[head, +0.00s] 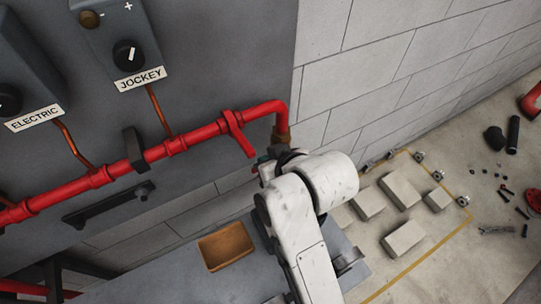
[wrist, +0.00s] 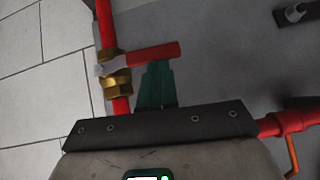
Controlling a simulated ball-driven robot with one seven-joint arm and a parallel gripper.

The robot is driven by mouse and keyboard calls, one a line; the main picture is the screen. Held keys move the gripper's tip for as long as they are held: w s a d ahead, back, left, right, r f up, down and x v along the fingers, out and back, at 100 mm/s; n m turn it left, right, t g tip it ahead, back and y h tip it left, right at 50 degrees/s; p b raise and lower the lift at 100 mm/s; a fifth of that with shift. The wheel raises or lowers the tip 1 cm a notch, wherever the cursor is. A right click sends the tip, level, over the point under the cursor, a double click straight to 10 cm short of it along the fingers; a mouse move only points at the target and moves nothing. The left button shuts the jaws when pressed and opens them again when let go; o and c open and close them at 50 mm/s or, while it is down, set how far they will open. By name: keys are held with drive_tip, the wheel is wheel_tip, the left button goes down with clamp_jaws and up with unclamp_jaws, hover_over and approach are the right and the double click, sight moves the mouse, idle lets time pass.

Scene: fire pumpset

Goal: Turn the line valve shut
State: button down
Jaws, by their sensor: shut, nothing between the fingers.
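The line valve shows in the wrist view as a brass body (wrist: 115,82) on an upright red pipe (wrist: 105,25). Its red lever (wrist: 150,55) points right, across the pipe. My gripper (wrist: 157,68) has its green fingers shut and empty. The fingertips are at the lever's lower edge, to the right of the brass body; I cannot tell if they touch it.
A red pipe (head: 180,143) runs along the grey panel, with a red bracket-like piece (head: 240,137) on it. The JOCKEY box (head: 120,40) and ELECTRIC box (head: 28,70) are above. A brown tray (head: 227,246) lies below. Pale blocks (head: 399,191) stand on the floor at right.

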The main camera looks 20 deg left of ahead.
drive_tip(key=shift+s+a+f, duration=0.1)
drive_tip(key=shift+s+f, duration=0.05)
drive_tip(key=shift+f, duration=0.25)
idle(0.3)
drive_tip(key=shift+r, duration=0.1)
drive_tip(key=v, duration=1.1)
drive_tip(key=shift+b, duration=0.35)
drive_tip(key=s+d+f+m+h, duration=0.1)
drive_tip(key=d+f+m+h, duration=0.15)
drive_tip(key=d+f, duration=0.45)
drive_tip(key=s+d+f+m+t+h, duration=0.1)
drive_tip(key=d+f+m, duration=0.15)
drive_tip(key=d, duration=0.75)
drive_tip(key=s+d+f+m+h, duration=0.1)
drive_tip(key=d+f+m+h, duration=0.2)
drive_tip(key=d, duration=0.6)
drive_tip(key=s+d+f+m+h, duration=0.1)
drive_tip(key=s+d+f, duration=0.15)
drive_tip(key=d, duration=0.25)
drive_tip(key=s+d+f+m, duration=0.1)
drive_tip(key=s+d+f, duration=0.1)
drive_tip(key=s+d, duration=0.2)
drive_tip(key=s+f+g, duration=0.4)
drive_tip(key=s+f, duration=0.1)
drive_tip(key=s, duration=0.4)
drive_tip(key=shift+s+d+f+m+g, duration=0.2)
drive_tip(key=shift+s+d+m+g, duration=0.1)
drive_tip(key=shift+g, duration=0.1)
